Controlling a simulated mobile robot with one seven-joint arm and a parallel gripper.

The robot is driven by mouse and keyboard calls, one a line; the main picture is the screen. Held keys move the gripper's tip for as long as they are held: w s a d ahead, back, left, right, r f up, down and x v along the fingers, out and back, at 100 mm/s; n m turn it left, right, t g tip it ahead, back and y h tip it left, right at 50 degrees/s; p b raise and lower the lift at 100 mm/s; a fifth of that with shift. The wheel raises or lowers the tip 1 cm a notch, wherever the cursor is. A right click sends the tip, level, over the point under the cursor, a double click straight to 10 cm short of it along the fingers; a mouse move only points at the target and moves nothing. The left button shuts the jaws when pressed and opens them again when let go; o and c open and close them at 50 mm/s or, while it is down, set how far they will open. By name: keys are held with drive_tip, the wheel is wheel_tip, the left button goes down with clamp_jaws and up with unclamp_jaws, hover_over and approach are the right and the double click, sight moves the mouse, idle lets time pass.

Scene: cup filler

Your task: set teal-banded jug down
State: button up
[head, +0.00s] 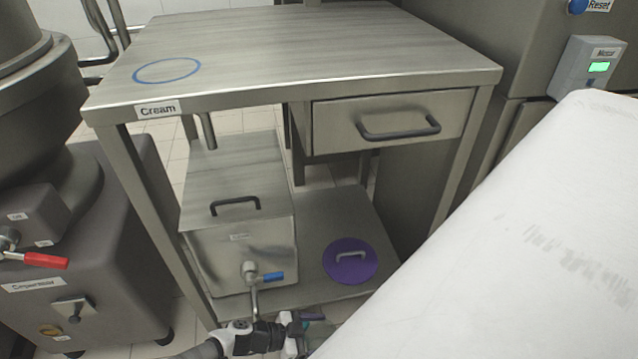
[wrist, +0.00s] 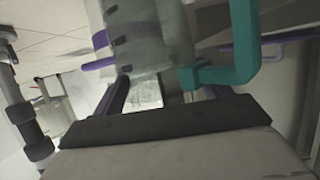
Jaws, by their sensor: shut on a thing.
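The teal-banded jug shows close up in the wrist view, with a pale grey, see-through body (wrist: 150,38) and a teal handle (wrist: 243,45) to its right. My gripper (wrist: 165,92) is shut on the jug; the exact grip spot is hard to make out. In the head view my gripper (head: 298,330) is at the bottom edge, low in front of the steel table (head: 330,45). The jug is mostly hidden there, and its contents cannot be told. A blue ring (head: 166,71) marks the table top at the left, above a "Cream" label (head: 158,109).
A steel tank (head: 240,215) with a blue-handled tap (head: 268,277) stands under the table, close to my gripper. A purple lid (head: 350,261) lies on the lower shelf. A machine with a red lever (head: 46,260) is at left. The table top is clear.

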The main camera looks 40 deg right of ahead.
drive_tip(key=shift+f+b, duration=0.95)
drive_tip(key=shift+f, duration=1.25)
drive_tip(key=shift+f, duration=0.2)
drive_tip(key=o, duration=1.5)
drive_tip(key=shift+w+a+r, duration=0.15)
drive_tip(key=shift+a+r, duration=0.05)
drive_tip(key=shift+r, duration=0.2)
drive_tip(key=p+v, duration=0.1)
drive_tip(key=v, duration=0.2)
drive_tip(key=shift+a, duration=0.1)
drive_tip(key=w+a, duration=0.2)
drive_tip(key=a, duration=0.1)
drive_tip(key=w+a+p, duration=0.1)
drive_tip(key=w+a, duration=0.1)
drive_tip(key=a, duration=0.1)
drive_tip(key=w+a, duration=0.2)
drive_tip(key=a, duration=0.1)
drive_tip(key=shift+a+f, duration=0.2)
drive_tip(key=shift+a, duration=0.2)
